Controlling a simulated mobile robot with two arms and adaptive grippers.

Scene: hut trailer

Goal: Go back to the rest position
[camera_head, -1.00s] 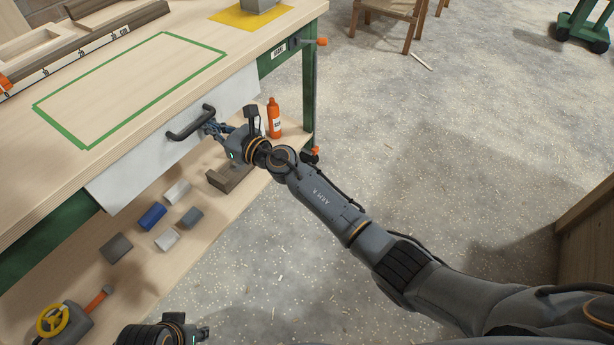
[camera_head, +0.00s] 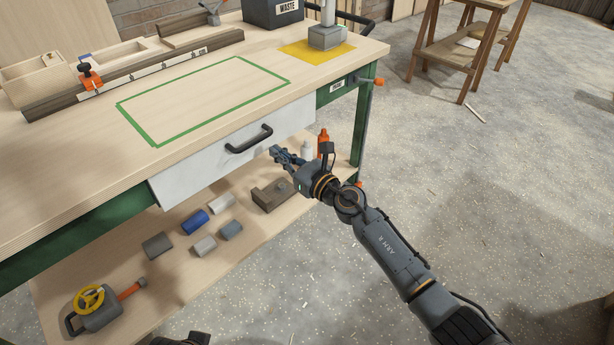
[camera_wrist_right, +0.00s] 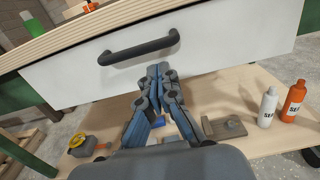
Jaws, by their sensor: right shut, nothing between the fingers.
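My right gripper (camera_head: 278,153) is shut and empty. In the head view it is just in front of the white drawer (camera_head: 190,172), to the right of and slightly below its dark handle (camera_head: 249,139). In the right wrist view the closed fingertips (camera_wrist_right: 158,72) point at the drawer front, below the black handle (camera_wrist_right: 139,48), with a gap to the handle. The drawer looks shut or nearly so under the workbench top (camera_head: 60,150). Of my left arm, only a dark piece shows at the bottom edge of the head view; its fingers cannot be made out.
On the lower shelf are several blocks (camera_head: 194,222), a brown vise-like block (camera_head: 272,195) and a tool with a yellow wheel (camera_head: 89,298). An orange bottle (camera_head: 323,144) and a white bottle (camera_head: 307,151) stand at the shelf's right end.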

